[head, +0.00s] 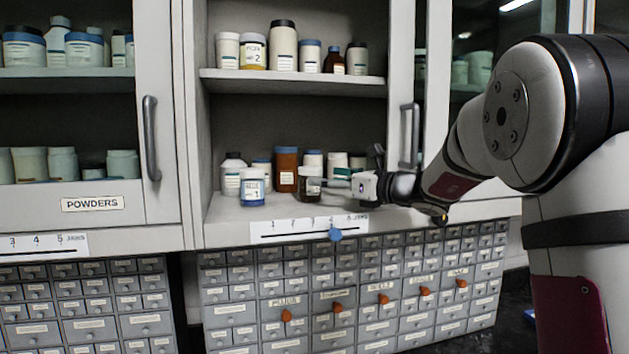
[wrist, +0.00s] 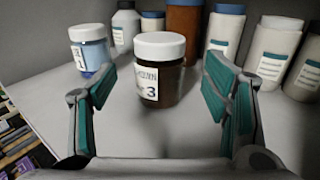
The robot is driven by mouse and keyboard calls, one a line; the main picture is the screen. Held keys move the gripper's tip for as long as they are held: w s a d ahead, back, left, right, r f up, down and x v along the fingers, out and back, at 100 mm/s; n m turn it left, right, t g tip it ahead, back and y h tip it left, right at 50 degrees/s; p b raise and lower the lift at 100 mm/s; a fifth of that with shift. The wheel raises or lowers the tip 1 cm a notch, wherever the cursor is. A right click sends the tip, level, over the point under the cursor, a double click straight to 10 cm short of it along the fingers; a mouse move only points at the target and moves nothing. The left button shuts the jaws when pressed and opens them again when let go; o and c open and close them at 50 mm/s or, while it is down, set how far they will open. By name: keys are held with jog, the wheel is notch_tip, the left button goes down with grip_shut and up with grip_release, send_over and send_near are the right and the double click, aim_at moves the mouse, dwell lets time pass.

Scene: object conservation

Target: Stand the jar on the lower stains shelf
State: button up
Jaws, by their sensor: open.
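A brown glass jar with a white lid and a label marked 3 (wrist: 160,82) stands upright between my gripper's fingers in the wrist view. It also shows in the head view as a small dark jar (head: 309,189) near the front of the lower shelf (head: 225,212) of the open middle cabinet. My gripper (head: 332,184) reaches in from the right at jar height. In the wrist view its teal-padded fingers (wrist: 161,75) are open, with visible gaps on both sides of the jar. The jar's base appears to rest on the shelf.
A blue-based jar marked 1 (head: 252,187) stands left of it. A brown bottle (head: 286,167) and several white bottles stand behind. The upper shelf (head: 290,82) holds more containers. A numbered strip (head: 308,227) lines the front edge, above small drawers.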

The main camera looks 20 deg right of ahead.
jog(key=v, duration=0.6)
jog(key=s+a+f+n+g+h, duration=0.1)
jog(key=s+a+f+n+g, duration=0.3)
jog(key=s+a+n, duration=0.55)
jog(key=s+a+f+n+g+h, duration=0.1)
jog(key=s+a+f+n+g, duration=0.45)
jog(key=s, duration=0.65)
jog(key=s+d+f+n+h, duration=0.3)
jog(key=s+n+h, duration=0.1)
jog(key=s+n, duration=0.3)
jog(key=s+d+f+n+h, duration=0.4)
jog(key=s+n, duration=0.3)
jog(key=s, duration=0.1)
jog(key=shift+d, duration=0.2)
